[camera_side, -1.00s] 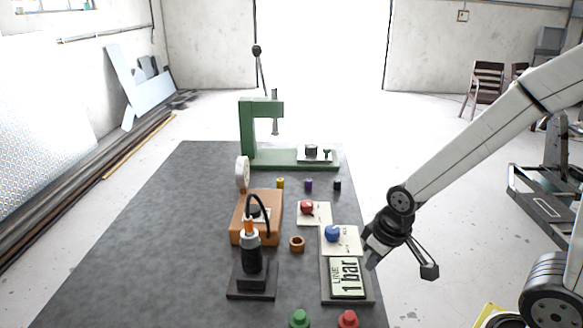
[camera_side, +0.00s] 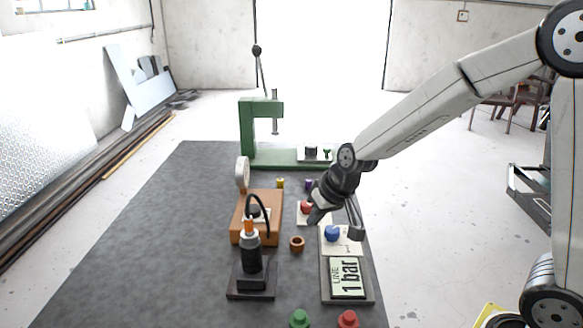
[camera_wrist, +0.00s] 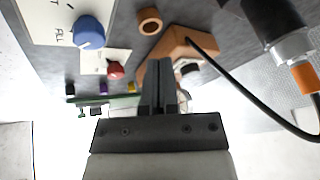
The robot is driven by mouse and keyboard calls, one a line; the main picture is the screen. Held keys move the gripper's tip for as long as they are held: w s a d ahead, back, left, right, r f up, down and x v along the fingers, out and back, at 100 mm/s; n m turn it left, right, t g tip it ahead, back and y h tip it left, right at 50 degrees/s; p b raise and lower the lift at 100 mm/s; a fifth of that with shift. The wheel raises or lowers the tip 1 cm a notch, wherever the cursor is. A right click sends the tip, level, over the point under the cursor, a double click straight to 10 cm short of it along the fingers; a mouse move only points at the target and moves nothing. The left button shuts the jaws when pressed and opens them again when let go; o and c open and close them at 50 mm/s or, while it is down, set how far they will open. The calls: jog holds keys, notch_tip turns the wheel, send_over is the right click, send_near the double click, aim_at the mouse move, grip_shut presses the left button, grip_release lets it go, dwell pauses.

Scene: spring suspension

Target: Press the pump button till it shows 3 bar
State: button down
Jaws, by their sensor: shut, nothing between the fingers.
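The line display (camera_side: 347,278) reads "LINE 1 bar" in the side view. Behind it a blue button (camera_side: 332,233) stands on a pale plate; it also shows at the upper left of the wrist view (camera_wrist: 89,33), beside lettering I cannot read surely. A red button (camera_side: 306,207) stands on another pale plate farther back, also in the wrist view (camera_wrist: 115,70). No label I can read names the pump button. My gripper (camera_side: 317,217) is shut and empty, above the table near the red and blue buttons. It partly hides the red button's plate. Its closed fingers show in the wrist view (camera_wrist: 160,70).
An orange-brown block (camera_side: 239,232) and a black stand with a cabled tool (camera_side: 251,258) are left of the buttons. A copper ring (camera_side: 297,243) lies between. A green press (camera_side: 247,135) is behind. Green (camera_side: 299,319) and red (camera_side: 348,320) knobs are in front.

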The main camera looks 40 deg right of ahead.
aim_at(251, 208)
jog(key=w+a+r+m+t+y, duration=0.1)
jog(key=w+r, duration=0.2)
jog(key=w, duration=0.5)
jog(key=w+a+r+m+t, duration=0.1)
jog(key=w+r, duration=0.3)
jog(key=w, duration=0.5)
jog(key=shift+a+r+m+t+y, duration=0.3)
jog(key=shift+a+t+y, duration=0.1)
jog(key=shift+a+t, duration=0.4)
jog(key=shift+s+f, duration=0.1)
jog(key=shift+f, duration=0.15)
jog(key=shift+f, duration=4.25)
jog(key=shift+f, duration=1.3)
